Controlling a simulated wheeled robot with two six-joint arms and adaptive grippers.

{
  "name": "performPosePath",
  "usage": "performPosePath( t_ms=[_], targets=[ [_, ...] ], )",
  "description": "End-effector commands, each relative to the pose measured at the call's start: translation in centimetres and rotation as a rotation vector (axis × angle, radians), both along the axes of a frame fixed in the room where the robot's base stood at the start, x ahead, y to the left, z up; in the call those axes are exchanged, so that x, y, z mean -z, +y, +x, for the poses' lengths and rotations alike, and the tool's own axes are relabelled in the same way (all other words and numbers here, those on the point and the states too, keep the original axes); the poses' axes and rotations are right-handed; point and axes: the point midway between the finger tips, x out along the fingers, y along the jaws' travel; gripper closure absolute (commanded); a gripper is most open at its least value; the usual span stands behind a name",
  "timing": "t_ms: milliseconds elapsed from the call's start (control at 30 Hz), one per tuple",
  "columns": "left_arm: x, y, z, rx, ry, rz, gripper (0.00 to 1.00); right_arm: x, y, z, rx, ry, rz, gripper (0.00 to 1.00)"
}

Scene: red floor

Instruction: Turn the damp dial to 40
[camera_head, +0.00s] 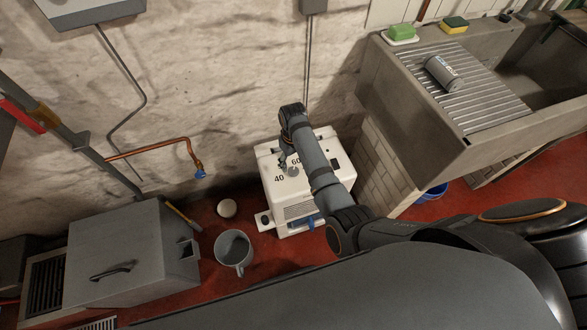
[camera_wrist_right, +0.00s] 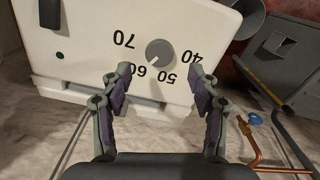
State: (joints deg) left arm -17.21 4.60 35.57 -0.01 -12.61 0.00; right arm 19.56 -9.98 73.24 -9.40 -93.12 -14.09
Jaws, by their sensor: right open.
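The damp dial is a round grey knob (camera_wrist_right: 160,53) on the white top panel of a dehumidifier-like box (camera_head: 285,212). In the right wrist view the numbers 70, 60, 50 and 40 stand around it, upside down. The dial also shows in the head view (camera_head: 292,172), between 40 and 60. My right gripper (camera_wrist_right: 160,74) is open and empty, its fingers spread to either side below the dial in the wrist view, apart from it. In the head view my right arm covers part of the box. My left gripper is not seen.
A copper pipe (camera_head: 160,150) runs along the stone wall. A concrete sink (camera_head: 440,140) stands to the right, with a can (camera_head: 441,73) on its ribbed drainer.

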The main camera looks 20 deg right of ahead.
Motion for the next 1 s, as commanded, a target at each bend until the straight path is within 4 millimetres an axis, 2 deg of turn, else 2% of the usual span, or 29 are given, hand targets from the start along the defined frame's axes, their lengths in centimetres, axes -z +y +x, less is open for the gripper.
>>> performPosePath(
  t_ms=[33,100,233,400,633,1000],
  targets=[
    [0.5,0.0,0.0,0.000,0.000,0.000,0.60,1.3,0.0,-0.1,0.000,0.003,-0.001,0.39],
    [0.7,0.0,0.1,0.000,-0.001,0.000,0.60,2.6,-0.1,0.0,0.000,0.002,-0.002,0.39],
    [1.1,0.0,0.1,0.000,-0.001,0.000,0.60,4.4,-0.1,0.0,0.000,0.000,-0.001,0.39],
    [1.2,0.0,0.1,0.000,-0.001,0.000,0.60,5.3,-0.1,0.0,0.000,-0.002,0.000,0.39],
    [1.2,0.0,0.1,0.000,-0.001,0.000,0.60,5.3,-0.1,0.0,0.000,-0.002,0.000,0.40],
    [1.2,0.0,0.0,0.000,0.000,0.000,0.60,5.2,-0.1,0.0,0.000,-0.002,0.000,0.90]
  ],
)
